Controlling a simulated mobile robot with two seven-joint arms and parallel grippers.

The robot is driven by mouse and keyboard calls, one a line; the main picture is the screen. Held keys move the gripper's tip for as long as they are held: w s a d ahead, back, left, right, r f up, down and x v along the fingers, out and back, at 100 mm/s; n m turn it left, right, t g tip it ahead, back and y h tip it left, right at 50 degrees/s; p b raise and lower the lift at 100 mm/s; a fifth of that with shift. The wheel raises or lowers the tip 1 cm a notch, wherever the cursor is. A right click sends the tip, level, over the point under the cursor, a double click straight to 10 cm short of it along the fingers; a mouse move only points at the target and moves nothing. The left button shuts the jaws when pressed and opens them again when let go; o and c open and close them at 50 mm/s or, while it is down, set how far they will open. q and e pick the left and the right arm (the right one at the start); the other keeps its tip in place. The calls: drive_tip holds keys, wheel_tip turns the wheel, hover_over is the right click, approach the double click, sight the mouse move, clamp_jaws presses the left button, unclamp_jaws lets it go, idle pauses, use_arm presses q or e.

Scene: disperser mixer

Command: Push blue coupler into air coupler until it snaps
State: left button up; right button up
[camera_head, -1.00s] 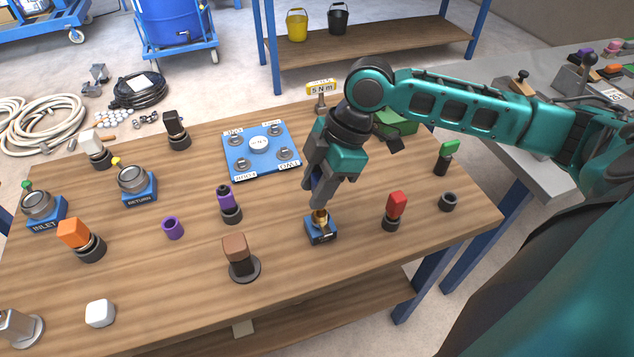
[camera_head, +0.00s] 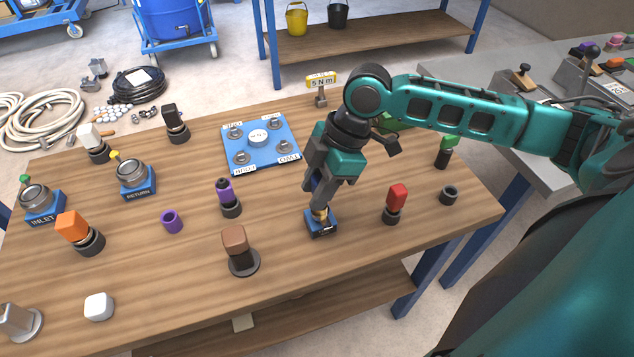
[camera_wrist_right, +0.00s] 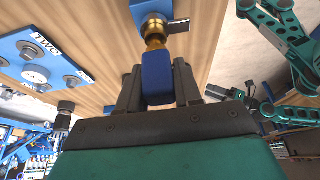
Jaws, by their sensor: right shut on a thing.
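The air coupler is a small blue block (camera_head: 320,228) with a brass fitting on top, right of the middle of the wooden table. In the right wrist view its brass fitting (camera_wrist_right: 155,28) shows at the top. My right gripper (camera_head: 321,203) is shut on the blue coupler (camera_wrist_right: 157,78), directly above the fitting. The blue coupler's end meets the brass fitting; I cannot tell whether it is locked in. In the head view, fingers hide most of it.
A red-topped part (camera_head: 397,198) stands to the right of the air coupler, and a brown-topped part (camera_head: 236,240) to its left.

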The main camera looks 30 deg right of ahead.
drive_tip(key=shift+f, duration=0.85)
drive_tip(key=o, duration=1.2)
drive_tip(key=v, duration=1.3)
drive_tip(key=shift+f+p, duration=0.1)
drive_tip(key=shift+p, duration=0.2)
